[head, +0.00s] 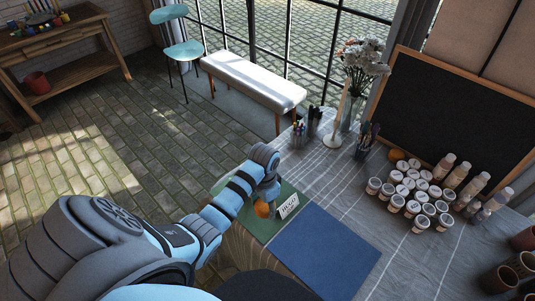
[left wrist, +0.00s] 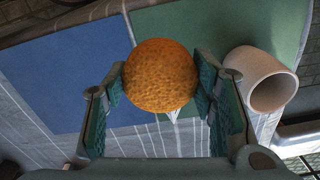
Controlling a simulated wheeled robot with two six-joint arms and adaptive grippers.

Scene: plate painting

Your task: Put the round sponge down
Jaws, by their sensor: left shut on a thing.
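The round orange sponge (left wrist: 160,76) is between the two fingers of my left gripper (left wrist: 161,90) in the left wrist view. The fingers press on its opposite sides, so the gripper is shut on it. In the head view the sponge (head: 263,210) shows just below my left gripper (head: 266,203), over the green mat (head: 258,228) near the table's left edge. I cannot tell whether the sponge touches the mat. The green mat (left wrist: 222,30) also lies behind it in the left wrist view. My right gripper is not in view.
A blue mat (head: 327,252) adjoins the green one and is bare. A pale hollow cylinder (left wrist: 262,80) is close to the gripper. Several paint jars (head: 412,190) and another orange ball-shaped thing (head: 397,154) stand farther right.

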